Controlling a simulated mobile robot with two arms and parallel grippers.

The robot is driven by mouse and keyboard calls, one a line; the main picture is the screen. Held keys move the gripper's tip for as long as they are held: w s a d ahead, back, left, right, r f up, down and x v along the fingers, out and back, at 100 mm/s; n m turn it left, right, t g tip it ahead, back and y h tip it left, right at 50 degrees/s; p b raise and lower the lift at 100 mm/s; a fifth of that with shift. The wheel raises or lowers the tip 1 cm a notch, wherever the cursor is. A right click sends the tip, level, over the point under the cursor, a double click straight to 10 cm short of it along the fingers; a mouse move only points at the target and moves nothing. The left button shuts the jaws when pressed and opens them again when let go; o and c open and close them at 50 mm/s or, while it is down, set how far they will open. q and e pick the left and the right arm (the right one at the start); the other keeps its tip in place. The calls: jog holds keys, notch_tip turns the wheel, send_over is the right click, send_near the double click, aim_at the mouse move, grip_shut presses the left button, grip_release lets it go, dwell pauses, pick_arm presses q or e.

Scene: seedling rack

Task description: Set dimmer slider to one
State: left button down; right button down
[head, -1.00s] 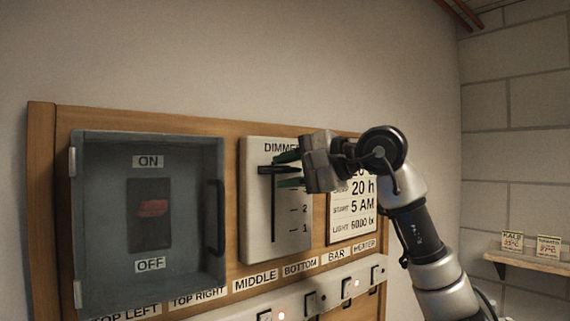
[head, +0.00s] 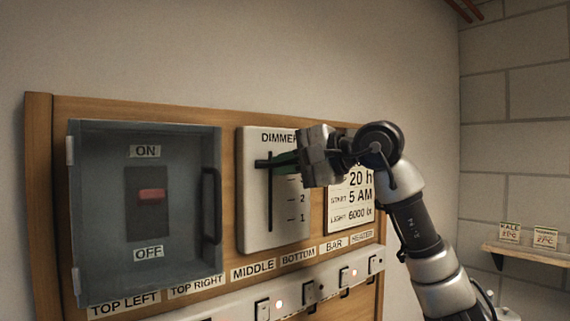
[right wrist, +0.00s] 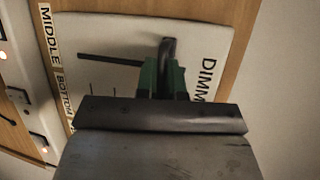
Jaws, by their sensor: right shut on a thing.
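The dimmer panel (head: 254,222) is a pale plate with a dark vertical slot and scale marks; 2 and 1 are readable toward the bottom. Its dark slider knob (head: 263,164) sits near the slot's top, well above the 1 mark. My right gripper (head: 284,160) is shut on the knob, its green fingers coming in from the right. In the right wrist view the knob (right wrist: 168,48) stands between the green fingers (right wrist: 162,75), and the slot runs off to the left. The gripper body covers part of the panel's right side and upper scale. My left gripper is not in view.
A grey switch box (head: 212,265) with a red switch (head: 151,195) and a handle is left of the dimmer. A settings sign (head: 350,216) is at right, partly behind my arm. Labels and a switch strip (head: 240,312) with lit lamps run below.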

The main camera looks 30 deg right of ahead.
notch_tip(320, 180, down, 12)
jog(key=b, duration=0.7)
jog(key=shift+r, duration=0.2)
jog(key=shift+f, duration=0.1)
jog(key=c, duration=1.6)
grip_release()
jog(key=shift+c, duration=0.2)
jog(key=o, duration=0.4)
jog(key=shift+s+d, duration=0.1)
jog(key=shift+s+d, duration=0.1)
jog(key=shift+s, duration=0.1)
jog(key=b+v, duration=0.3)
jog(key=v, duration=0.7)
jog(key=shift+s+d, duration=0.15)
